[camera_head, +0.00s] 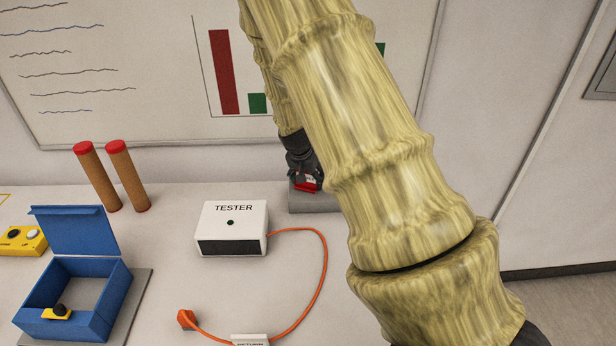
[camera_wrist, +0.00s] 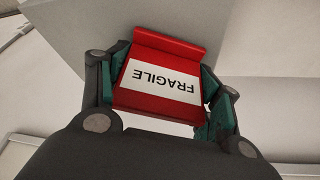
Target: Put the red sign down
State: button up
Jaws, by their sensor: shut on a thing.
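The red sign (camera_wrist: 158,82) shows in the wrist view with a white label reading FRAGILE, upside down in the picture. My gripper (camera_wrist: 162,92) is shut on it, with a finger at each side edge. In the head view my gripper (camera_head: 306,178) is at the back of the table, and a small part of the red sign (camera_head: 307,186) shows at its tip. The sign is just over or on a grey block (camera_head: 312,203); I cannot tell whether it touches. My own arm hides the right side of that block.
A white TESTER box (camera_head: 232,216) with an orange cable (camera_head: 325,262) stands left of the grey block. Two brown cylinders with red ends (camera_head: 96,178) stand farther left. An open blue box (camera_head: 110,296) is at front left. A whiteboard (camera_head: 150,60) is behind.

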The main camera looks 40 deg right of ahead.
jog(key=o, duration=0.9)
jog(key=shift+f, duration=0.1)
jog(key=shift+b+v, duration=1.05)
jog(key=shift+v, duration=5.15)
